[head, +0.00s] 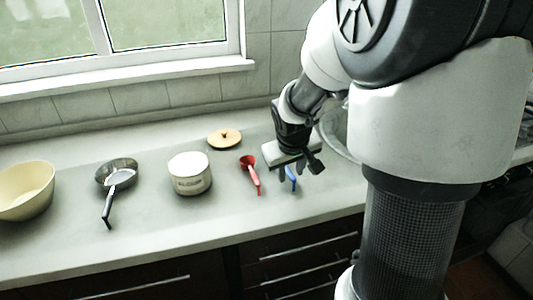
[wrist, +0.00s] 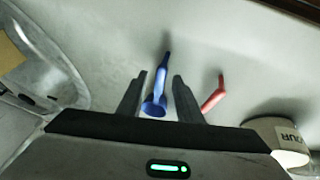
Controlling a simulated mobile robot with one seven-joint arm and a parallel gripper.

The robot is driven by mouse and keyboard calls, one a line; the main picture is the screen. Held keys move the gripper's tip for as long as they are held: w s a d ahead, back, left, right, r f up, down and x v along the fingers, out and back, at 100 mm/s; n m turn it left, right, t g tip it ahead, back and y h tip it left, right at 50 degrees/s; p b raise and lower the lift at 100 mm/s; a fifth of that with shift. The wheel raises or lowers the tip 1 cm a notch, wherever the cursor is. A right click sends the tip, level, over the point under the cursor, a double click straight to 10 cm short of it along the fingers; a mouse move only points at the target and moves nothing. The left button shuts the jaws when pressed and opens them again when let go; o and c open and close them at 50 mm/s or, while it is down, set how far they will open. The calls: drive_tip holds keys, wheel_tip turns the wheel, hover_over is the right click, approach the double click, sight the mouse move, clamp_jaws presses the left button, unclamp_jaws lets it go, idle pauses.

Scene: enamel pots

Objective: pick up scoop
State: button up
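A blue scoop (head: 291,180) lies on the counter under my gripper and is partly hidden by it in the head view. In the wrist view the blue scoop (wrist: 155,100) shows between the two fingers, its round bowl near the palm and its dark-tipped handle pointing away. A red scoop (head: 248,162) lies to the left of it in the head view; in the wrist view the red scoop (wrist: 214,95) is just right of the right finger. My gripper (wrist: 159,76) is open, with a gap on both sides of the blue scoop. I cannot tell its exact height above the counter.
A white enamel pot (head: 190,174) stands left of the red scoop, with a wooden lid (head: 224,138) behind. Farther left are a dark pan-like utensil (head: 117,178) and a cream bowl (head: 27,191). A sink (head: 335,130) is at the right. The counter's front strip is clear.

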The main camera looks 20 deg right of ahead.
drive_tip(key=shift+f, duration=0.15)
clamp_jaws()
wheel_tip(320, 180, up, 10)
drive_tip(key=p, duration=0.3)
idle(0.4)
